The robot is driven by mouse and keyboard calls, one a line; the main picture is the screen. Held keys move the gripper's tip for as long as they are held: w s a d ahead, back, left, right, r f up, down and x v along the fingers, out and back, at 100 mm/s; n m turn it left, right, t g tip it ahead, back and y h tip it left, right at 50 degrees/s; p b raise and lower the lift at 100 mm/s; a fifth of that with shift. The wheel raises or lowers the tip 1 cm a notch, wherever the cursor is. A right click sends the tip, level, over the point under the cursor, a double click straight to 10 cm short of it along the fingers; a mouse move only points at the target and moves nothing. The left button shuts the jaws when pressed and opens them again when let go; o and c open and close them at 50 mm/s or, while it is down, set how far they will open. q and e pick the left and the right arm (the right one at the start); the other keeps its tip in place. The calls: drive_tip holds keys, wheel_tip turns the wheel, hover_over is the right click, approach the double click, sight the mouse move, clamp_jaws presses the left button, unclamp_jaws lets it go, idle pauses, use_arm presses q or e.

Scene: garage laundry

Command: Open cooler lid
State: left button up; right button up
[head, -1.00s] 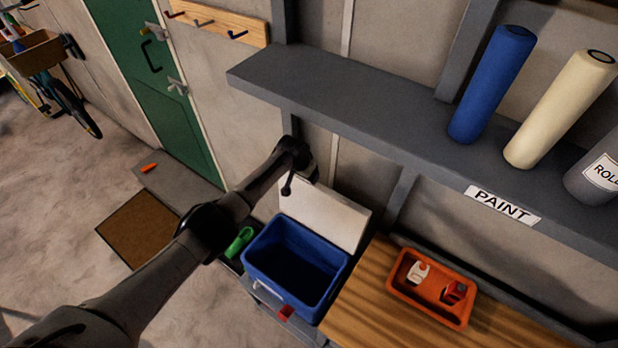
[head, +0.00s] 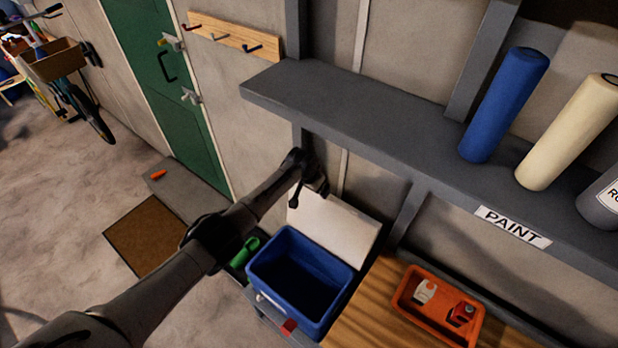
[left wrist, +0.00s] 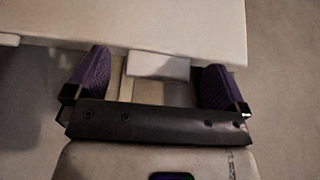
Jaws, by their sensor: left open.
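A blue cooler (head: 268,275) stands low beside the wooden bench, and its inside looks dark and empty. Its white lid (head: 338,228) is raised and leans back near the wall behind the cooler. My left gripper (head: 298,192) is just above the lid's upper left corner in the head view. In the left wrist view my left gripper (left wrist: 158,88) is open, with its two purple-padded fingers wide apart. A broad pale panel, apparently the lid (left wrist: 160,30), lies just past the fingertips; I cannot tell whether they touch. My right gripper is not in view.
An orange tray (head: 408,304) sits on the wooden bench (head: 362,310) at right. A green object (head: 245,252) lies left of the cooler.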

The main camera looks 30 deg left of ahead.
use_arm(q)
drive_tip(key=v, duration=1.3)
drive_tip(key=shift+r, duration=0.1)
drive_tip(key=s+d+f+m+p, duration=0.1)
drive_tip(key=s+d+f+p, duration=0.1)
drive_tip(key=s+d+f, duration=0.3)
drive_tip(key=s+d+f+p, duration=0.1)
drive_tip(key=s+d, duration=0.1)
drive_tip(key=s, duration=0.5)
drive_tip(key=s+d+f+m+p, duration=0.1)
drive_tip(key=s+d+f+p, duration=0.1)
drive_tip(key=s+d+f, duration=0.3)
drive_tip(key=s+r+p, duration=0.1)
drive_tip(key=s+r, duration=0.2)
drive_tip(key=s, duration=0.5)
drive_tip(key=s+d+r+p, duration=0.1)
drive_tip(key=s+r, duration=0.2)
drive_tip(key=s, duration=0.6)
drive_tip(key=s+r+p, duration=0.2)
drive_tip(key=s+r, duration=0.1)
drive_tip(key=s, duration=0.6)
drive_tip(key=shift+d+n, duration=0.3)
drive_tip(key=shift+d, duration=0.05)
